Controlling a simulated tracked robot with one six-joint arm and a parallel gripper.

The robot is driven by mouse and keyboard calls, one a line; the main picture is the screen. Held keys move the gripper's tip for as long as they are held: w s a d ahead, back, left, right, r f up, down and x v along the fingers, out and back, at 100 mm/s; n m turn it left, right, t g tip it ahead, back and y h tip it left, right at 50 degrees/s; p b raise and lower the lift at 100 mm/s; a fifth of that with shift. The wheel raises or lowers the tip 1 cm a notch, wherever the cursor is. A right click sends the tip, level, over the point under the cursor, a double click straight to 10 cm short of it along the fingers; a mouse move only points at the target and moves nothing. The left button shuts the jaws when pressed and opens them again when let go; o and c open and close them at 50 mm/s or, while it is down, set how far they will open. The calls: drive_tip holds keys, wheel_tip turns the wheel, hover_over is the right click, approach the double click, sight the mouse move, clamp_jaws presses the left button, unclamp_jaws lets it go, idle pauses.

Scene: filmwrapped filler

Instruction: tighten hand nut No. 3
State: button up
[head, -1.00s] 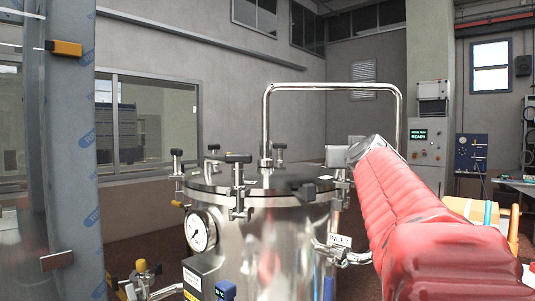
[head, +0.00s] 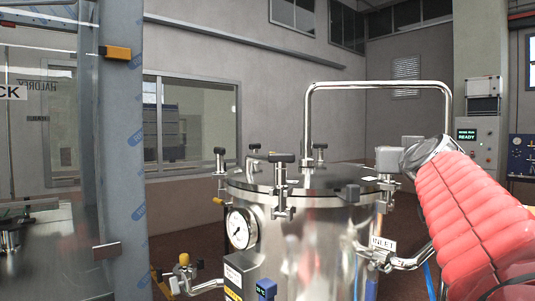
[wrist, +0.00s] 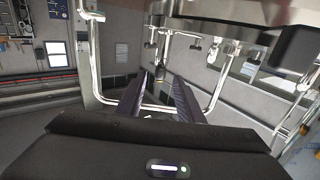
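A steel vessel (head: 310,240) with a round lid (head: 300,180) stands at centre in the head view. T-handled hand nuts sit around the rim: one at the front (head: 284,160), one at the left (head: 220,153), one at the back (head: 320,148), and others. No number is legible on them, so I cannot tell which is No. 3. Hand nuts (wrist: 196,44) also show there beyond the fingers. In the head view my red-sleeved arm hides the gripper's fingers.
A bent steel pipe (head: 378,85) arches over the lid; it also shows in the wrist view (wrist: 95,60). A gauge (head: 240,229) and an inlet fitting (head: 380,255) stick out from the vessel. A blue-grey post (head: 122,150) with a clear panel stands at left.

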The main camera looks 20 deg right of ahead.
drive_tip(key=shift+v, duration=0.8)
drive_tip(key=shift+s+d, duration=0.15)
drive_tip(key=c, duration=0.3)
drive_tip(key=s+d+m, duration=0.1)
drive_tip(key=s+d, duration=0.1)
drive_tip(key=s+d+m+g+h, duration=0.1)
drive_tip(key=s+d, duration=0.2)
drive_tip(key=s+d+f+m+g+h, duration=0.1)
drive_tip(key=s+d, duration=0.1)
drive_tip(key=s, duration=0.1)
drive_tip(key=shift+d, duration=0.3)
clamp_jaws()
drive_tip(key=s+d+f+m+y, duration=0.1)
drive_tip(key=s+d+f+m, duration=0.1)
drive_tip(key=s+m, duration=0.5)
drive_tip(key=w+a+r+m+t+y, duration=0.2)
drive_tip(key=w+a+m+t+y, duration=0.2)
drive_tip(key=a+m, duration=0.1)
drive_tip(key=shift+a+y, duration=0.4)
drive_tip(key=shift+a, duration=0.3)
